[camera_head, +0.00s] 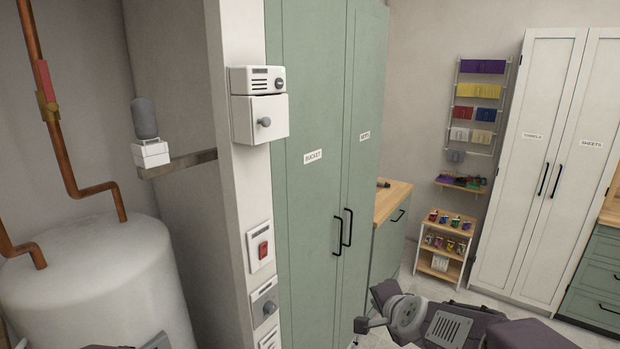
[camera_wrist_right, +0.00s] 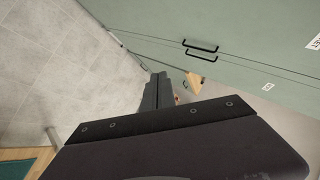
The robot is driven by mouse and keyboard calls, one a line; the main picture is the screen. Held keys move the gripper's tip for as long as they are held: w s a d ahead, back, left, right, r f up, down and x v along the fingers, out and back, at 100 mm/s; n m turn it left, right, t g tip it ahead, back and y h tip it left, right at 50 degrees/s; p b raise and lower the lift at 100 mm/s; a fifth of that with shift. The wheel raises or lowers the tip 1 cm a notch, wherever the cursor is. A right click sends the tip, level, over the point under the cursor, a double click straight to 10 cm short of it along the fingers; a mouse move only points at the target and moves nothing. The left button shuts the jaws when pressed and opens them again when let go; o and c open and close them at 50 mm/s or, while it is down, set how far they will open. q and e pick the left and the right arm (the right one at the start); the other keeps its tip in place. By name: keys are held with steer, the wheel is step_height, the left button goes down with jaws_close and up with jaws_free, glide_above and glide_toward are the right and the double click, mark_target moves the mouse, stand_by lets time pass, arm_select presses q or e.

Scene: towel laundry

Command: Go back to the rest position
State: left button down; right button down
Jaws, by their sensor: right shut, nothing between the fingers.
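My right arm reaches in from the lower right of the head view, dark purple and grey. In the right wrist view my right gripper (camera_wrist_right: 157,92) shows as dark fingers close together, shut with nothing between them. The fingers point toward tall green cabinet doors, with floor to their left. In the head view the right hand is in front of the lower part of the green cabinet; I cannot tell whether they touch. My left gripper cannot be made out; only small dark and grey parts show at the bottom left edge.
A green cabinet (camera_head: 312,110) with black handles stands in the middle. A white tank (camera_head: 95,280) and copper pipe (camera_head: 62,150) are at left. A small shelf rack (camera_head: 437,273) and white cabinet (camera_head: 530,130) stand at right. Grey tiled floor (camera_wrist_right: 60,60) lies open beside the right gripper.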

steer(key=s+d+f+n+g, duration=0.1)
steer(key=s+f+n+g, duration=0.3)
steer(key=s, duration=0.7)
steer(key=s+d+f+n+g, duration=0.1)
steer(key=s+f+n+g, duration=0.4)
steer(key=s+f+n, duration=0.3)
steer(key=s+f, duration=0.3)
steer(key=f, duration=0.1)
steer(key=shift+f+n+h, duration=0.3)
steer(key=shift+f+n, duration=0.1)
steer(key=shift+d, duration=0.1)
